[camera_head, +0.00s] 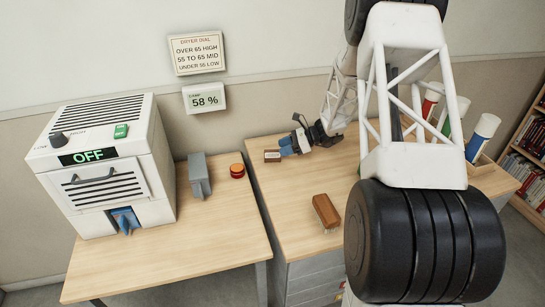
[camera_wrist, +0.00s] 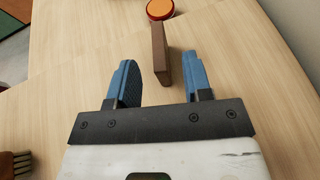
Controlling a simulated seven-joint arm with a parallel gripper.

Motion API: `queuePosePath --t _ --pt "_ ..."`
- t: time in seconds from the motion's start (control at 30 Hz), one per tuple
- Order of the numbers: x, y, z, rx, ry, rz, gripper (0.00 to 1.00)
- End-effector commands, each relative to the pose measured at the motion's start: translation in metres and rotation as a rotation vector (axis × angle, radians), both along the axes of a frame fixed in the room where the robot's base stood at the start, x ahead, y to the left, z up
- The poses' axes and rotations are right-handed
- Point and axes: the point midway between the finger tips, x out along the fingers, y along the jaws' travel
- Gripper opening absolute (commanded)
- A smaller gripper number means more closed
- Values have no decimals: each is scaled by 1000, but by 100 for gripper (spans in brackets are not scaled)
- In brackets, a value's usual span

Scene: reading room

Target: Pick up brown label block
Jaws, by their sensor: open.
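The brown label block (camera_head: 272,156) lies on the right-hand desk near its left edge, with a pale label on the face toward the head camera. My gripper (camera_head: 286,146) is just to its right, low over the desk, with blue fingers pointing at it. In the wrist view the block (camera_wrist: 160,50) shows as a narrow brown bar. Its near end is between the two open fingers of my gripper (camera_wrist: 162,75), with a gap on each side, and its far end extends beyond the fingertips. Nothing is held.
A brown wooden brush (camera_head: 326,211) lies nearer on the same desk. On the left table are a red-orange button (camera_head: 237,171), a grey block-like stand (camera_head: 199,176) and a white dryer (camera_head: 105,165) reading OFF. Coloured tubes (camera_head: 482,137) stand at the right.

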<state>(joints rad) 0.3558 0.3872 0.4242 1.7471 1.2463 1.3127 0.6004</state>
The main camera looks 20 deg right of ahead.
Motion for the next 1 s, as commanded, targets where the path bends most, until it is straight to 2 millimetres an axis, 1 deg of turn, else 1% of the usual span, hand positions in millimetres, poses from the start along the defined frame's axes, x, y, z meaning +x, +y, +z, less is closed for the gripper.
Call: queuePosePath --t 0.17,0.6,0.7,1.0 --pt "1 5 -2 0 0 1 46" --pt "9 43 -20 0 0 1 46" --pt "10 46 -22 1 0 0 46" --pt "10 46 -22 0 0 0 46"
